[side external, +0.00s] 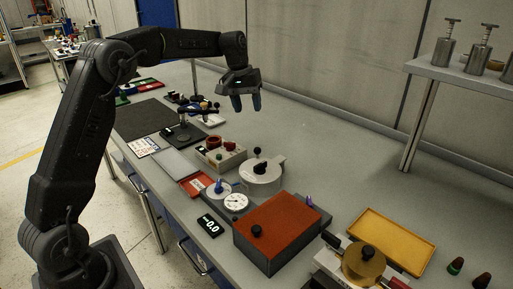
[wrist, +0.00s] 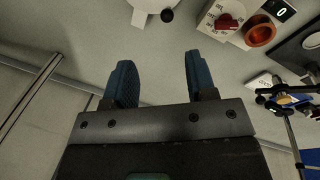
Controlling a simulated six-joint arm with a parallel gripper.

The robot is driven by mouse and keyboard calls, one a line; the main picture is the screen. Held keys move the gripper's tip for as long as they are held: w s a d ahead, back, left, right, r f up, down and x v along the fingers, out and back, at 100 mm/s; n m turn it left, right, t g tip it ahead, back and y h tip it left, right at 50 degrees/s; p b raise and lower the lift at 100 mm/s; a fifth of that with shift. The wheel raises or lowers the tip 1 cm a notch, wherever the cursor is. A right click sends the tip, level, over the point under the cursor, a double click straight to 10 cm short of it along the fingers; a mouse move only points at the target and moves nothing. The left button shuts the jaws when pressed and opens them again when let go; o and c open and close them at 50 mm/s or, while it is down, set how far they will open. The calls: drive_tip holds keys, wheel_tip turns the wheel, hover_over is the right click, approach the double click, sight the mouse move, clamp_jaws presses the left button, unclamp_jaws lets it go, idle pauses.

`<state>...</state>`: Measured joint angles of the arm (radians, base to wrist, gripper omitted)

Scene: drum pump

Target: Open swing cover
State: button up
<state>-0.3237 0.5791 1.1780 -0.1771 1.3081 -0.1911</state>
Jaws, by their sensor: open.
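My gripper (side external: 246,103) hangs above the bench with its two blue fingers apart and nothing between them. In the wrist view the open fingers (wrist: 158,66) point toward the bench top. A round light-grey drum (side external: 262,186) stands below it, nearer the camera, with a flat top, black knobs and a side tab. It looks like the part with the swing cover, and its top appears closed. Part of the drum (wrist: 148,5) shows at the top edge of the wrist view, with a black ball knob (wrist: 167,15) beside it. The gripper is well clear of it.
A red-topped box (side external: 285,228), a white dial (side external: 235,202) and a control box with a red knob (side external: 220,155) surround the drum. A yellow tray (side external: 385,240) and a brass-coloured round part (side external: 364,263) lie right. A raised shelf (side external: 465,75) holds metal cylinders. Bench behind the drum is clear.

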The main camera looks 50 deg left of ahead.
sight(265, 162)
drive_tip(key=w+f, duration=0.1)
drive_tip(key=f, duration=0.4)
drive_tip(key=w+f, duration=0.1)
drive_tip(key=f, duration=0.4)
drive_tip(key=w+f, duration=0.1)
drive_tip(key=f, duration=0.4)
drive_tip(key=shift+w+d+f, duration=0.1)
drive_tip(key=shift+d+f, duration=0.1)
drive_tip(key=shift+f, duration=0.2)
drive_tip(key=shift+c, duration=0.3)
clamp_jaws()
